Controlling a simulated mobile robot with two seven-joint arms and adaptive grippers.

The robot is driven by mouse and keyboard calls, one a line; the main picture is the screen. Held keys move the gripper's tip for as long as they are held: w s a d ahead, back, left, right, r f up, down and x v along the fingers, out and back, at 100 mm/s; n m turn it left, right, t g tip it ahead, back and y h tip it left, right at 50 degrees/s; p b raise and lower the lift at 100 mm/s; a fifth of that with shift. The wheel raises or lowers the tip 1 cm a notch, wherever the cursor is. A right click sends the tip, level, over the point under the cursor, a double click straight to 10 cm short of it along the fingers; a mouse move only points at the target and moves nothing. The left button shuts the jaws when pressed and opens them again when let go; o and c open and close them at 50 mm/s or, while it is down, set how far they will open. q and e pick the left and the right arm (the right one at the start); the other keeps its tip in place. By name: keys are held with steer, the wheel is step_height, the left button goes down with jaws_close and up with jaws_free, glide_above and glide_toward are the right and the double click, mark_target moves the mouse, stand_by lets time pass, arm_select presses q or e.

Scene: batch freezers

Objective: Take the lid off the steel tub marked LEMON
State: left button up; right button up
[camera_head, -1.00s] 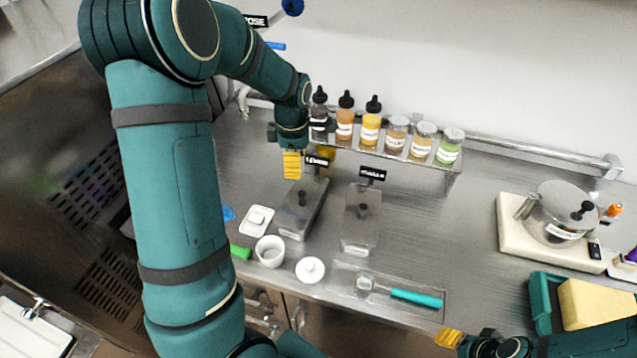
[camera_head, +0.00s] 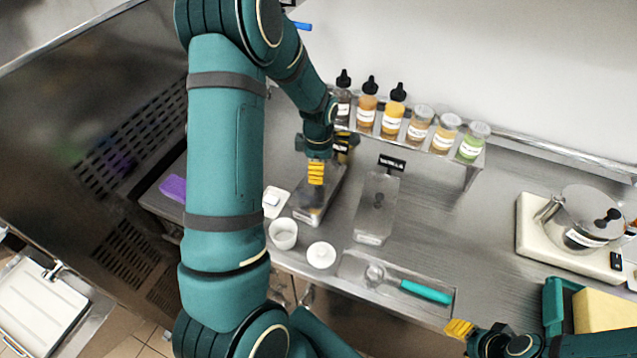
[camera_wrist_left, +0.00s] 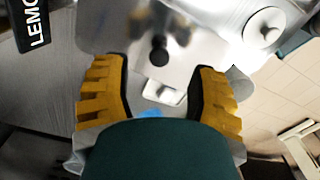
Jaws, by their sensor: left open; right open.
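The LEMON tub (camera_head: 309,212) is a narrow steel tub on the counter with its lid on. The black LEMON sign (camera_wrist_left: 28,28) shows in the left wrist view. My left gripper (camera_head: 316,173) is open above this tub and partly hides it. In the left wrist view, the lid's black knob (camera_wrist_left: 158,50) lies between and beyond the open yellow fingers (camera_wrist_left: 161,72), with no contact visible. My right gripper (camera_head: 460,328) is at the counter's front edge, away from the tub; its yellow fingertips show, its jaws are open.
A second lidded steel tub (camera_head: 372,222) stands close to the right. In front are a white cup (camera_head: 283,233), a round white lid (camera_head: 321,255) and a tray with a teal-handled scoop (camera_head: 425,291). A bottle rack (camera_head: 440,151) stands behind. Free counter lies right of the second tub.

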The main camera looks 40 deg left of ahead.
mark_target(311, 199)
arm_select(q)
step_height(311, 199, down, 4)
steer(key=shift+w+f+b, duration=0.1)
steer(key=shift+f+b, duration=0.15)
steer(key=shift+b, duration=0.25)
steer(key=shift+d+r, duration=0.1)
jaws_close()
